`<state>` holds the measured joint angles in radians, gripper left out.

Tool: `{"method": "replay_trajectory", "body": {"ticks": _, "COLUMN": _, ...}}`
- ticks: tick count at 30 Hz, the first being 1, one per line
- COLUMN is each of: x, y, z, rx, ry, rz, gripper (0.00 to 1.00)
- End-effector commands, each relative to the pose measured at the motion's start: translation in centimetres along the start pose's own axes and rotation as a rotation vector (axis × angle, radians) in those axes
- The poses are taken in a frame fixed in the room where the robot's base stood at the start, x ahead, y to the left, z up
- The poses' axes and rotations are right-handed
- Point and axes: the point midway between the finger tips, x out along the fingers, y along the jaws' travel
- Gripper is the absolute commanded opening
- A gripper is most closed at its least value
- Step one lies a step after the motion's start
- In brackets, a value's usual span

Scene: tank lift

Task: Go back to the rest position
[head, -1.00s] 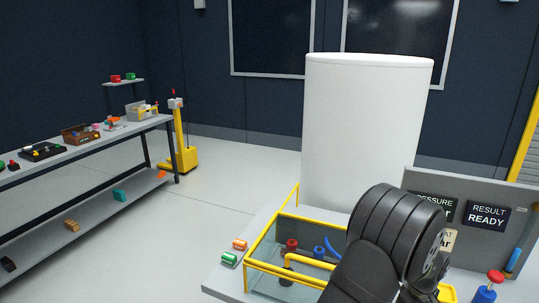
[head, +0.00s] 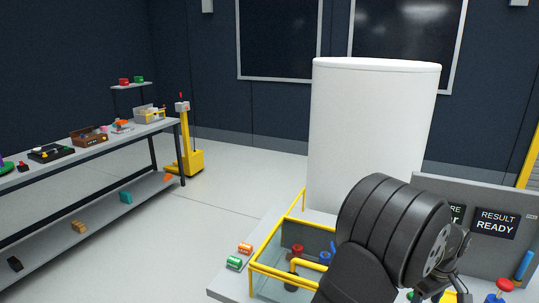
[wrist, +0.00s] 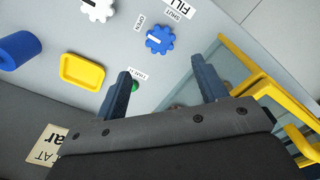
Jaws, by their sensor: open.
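My gripper (wrist: 163,82) is open and empty in the wrist view, with its two dark fingers spread above the grey bench top. In the head view my black arm hides much of the bench's right part, and the gripper is partly visible at the lower right. A blue knob (wrist: 160,40) marked OPEN, SHUT and FILL lies beyond the fingertips, apart from them. A small green part (wrist: 135,86) shows beside the left finger.
A yellow-framed glass tank (head: 262,262) stands left of my arm, before a large white cylinder (head: 372,130). A grey panel (head: 500,258) reading RESULT READY stands to the right. A yellow tray (wrist: 82,71) lies near the knob.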

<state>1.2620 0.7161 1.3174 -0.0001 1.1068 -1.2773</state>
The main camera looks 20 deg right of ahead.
Motion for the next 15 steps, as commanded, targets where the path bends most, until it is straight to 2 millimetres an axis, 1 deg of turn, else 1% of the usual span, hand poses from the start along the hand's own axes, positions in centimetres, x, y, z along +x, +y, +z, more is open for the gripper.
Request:
{"method": "replay_trajectory", "body": {"ticks": 1, "x": -1.1, "y": 0.0, "z": 0.0, "rx": 0.000, "ry": 0.001, "rz": 0.004, "gripper": 0.66}}
{"method": "replay_trajectory", "body": {"ticks": 11, "x": -7.7, "y": 0.0, "z": 0.0, "rx": 0.000, "ry": 0.001, "rz": 0.004, "gripper": 0.66}}
{"method": "replay_trajectory", "body": {"ticks": 12, "x": -7.5, "y": -0.1, "z": 0.0, "rx": 0.000, "ry": -0.001, "rz": -0.002, "gripper": 0.66}}
{"method": "replay_trajectory", "body": {"ticks": 15, "x": -5.0, "y": -0.1, "z": 0.0, "rx": 0.000, "ry": -0.002, "rz": -0.005, "gripper": 0.66}}
